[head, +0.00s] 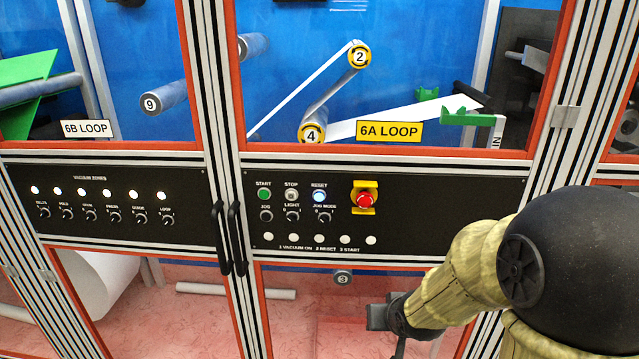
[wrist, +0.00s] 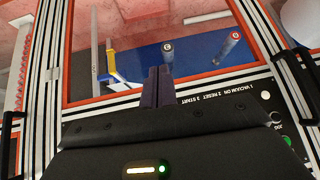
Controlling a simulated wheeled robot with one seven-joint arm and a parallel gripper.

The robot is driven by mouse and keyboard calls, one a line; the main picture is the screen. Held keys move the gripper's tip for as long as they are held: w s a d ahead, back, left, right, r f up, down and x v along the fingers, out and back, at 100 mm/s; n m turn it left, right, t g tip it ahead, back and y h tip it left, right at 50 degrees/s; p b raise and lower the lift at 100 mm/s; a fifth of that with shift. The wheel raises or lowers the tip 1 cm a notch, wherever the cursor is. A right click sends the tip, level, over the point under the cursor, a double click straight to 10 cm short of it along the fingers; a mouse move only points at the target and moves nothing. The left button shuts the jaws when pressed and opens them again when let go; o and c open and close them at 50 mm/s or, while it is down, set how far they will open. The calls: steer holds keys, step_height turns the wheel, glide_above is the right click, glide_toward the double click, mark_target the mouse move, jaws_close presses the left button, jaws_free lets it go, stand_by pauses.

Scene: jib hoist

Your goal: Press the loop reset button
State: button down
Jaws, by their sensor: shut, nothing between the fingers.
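The reset button (head: 319,196) is a lit, bluish-white round button labelled RESET on the right black control panel (head: 460,205), under the yellow 6A LOOP sign (head: 389,131). Left of it are the white STOP button (head: 291,195) and the green START button (head: 264,194). My gripper (head: 376,318) is below the panel, in front of the lower window, to the lower right of the reset button and apart from it. In the wrist view the fingers (wrist: 157,88) are shut together and empty. That view is turned over, and the reset button does not show there; the green START button (wrist: 287,140) does.
A red emergency stop (head: 366,200) on a yellow plate sits right of the reset button. Small knobs and white buttons lie below it. Two black door handles (head: 228,238) stick out left of the panel. A left panel (head: 110,205) carries lit vacuum-zone lamps.

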mark_target(319, 197)
steer(key=w+a+r+t+y+p, duration=0.2)
steer(key=w+a+r+y+p, duration=0.2)
steer(key=a+r, duration=0.3)
steer(key=w+a+r+t+y+p, duration=0.2)
steer(key=w+a+r+y+p, duration=0.2)
steer(key=r, duration=0.5)
steer(key=w+a+y, duration=0.1)
steer(key=a+y, duration=0.1)
steer(key=a, duration=0.1)
steer(key=shift+r+n+t, duration=0.15)
steer(key=shift+n+t, duration=0.15)
steer(key=shift+n, duration=0.1)
steer(key=shift+w, duration=0.1)
steer(key=w+p, duration=0.2)
steer(key=w, duration=0.6)
steer(key=shift+w+p, duration=0.3)
steer(key=shift+p, duration=0.05)
steer(key=shift+d, duration=0.1)
steer(key=shift+d, duration=0.1)
